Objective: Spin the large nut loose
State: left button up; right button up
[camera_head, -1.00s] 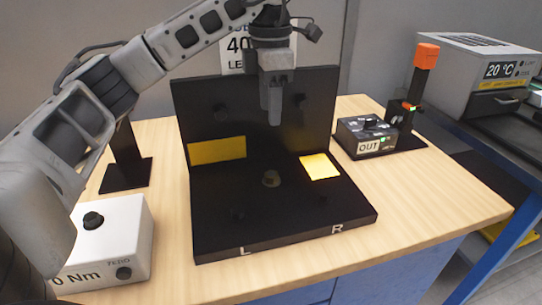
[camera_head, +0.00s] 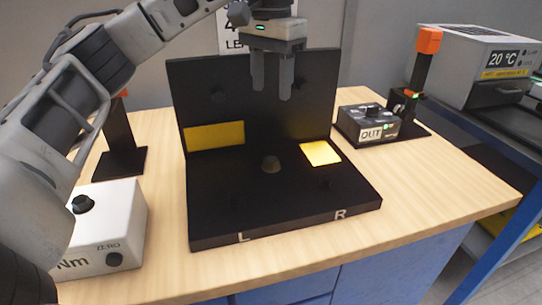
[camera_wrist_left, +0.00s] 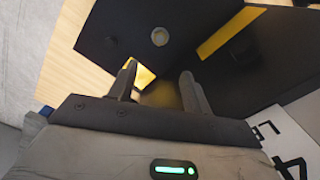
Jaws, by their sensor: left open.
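A small round grey-brown piece (camera_head: 271,164), which may be the large nut or its stud, sits in the middle of the black fixture's base plate (camera_head: 225,207). In the left wrist view it shows as a pale round piece (camera_wrist_left: 160,37) beyond the fingertips. My left gripper (camera_head: 272,92) points down, open and empty, well above the base plate and in front of the upright back plate. Both of its fingers (camera_wrist_left: 159,72) show apart in the wrist view. No thread or nut flats can be made out. My right gripper is not in view.
Yellow patches (camera_head: 214,136) (camera_head: 320,153) mark the fixture, with L and R on its front edge. A white torque box (camera_head: 113,233) stands at the left. A black OUT box (camera_head: 368,124) and an orange-topped post (camera_head: 427,45) stand at the right. The wooden tabletop (camera_head: 440,175) is clear front right.

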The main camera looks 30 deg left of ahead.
aim_at(271, 160)
pick_arm(q)
notch_tip(271, 160, down, 16)
jog(key=shift+r+b, duration=0.1)
jog(key=shift+b, duration=1)
jog(key=c, duration=1)
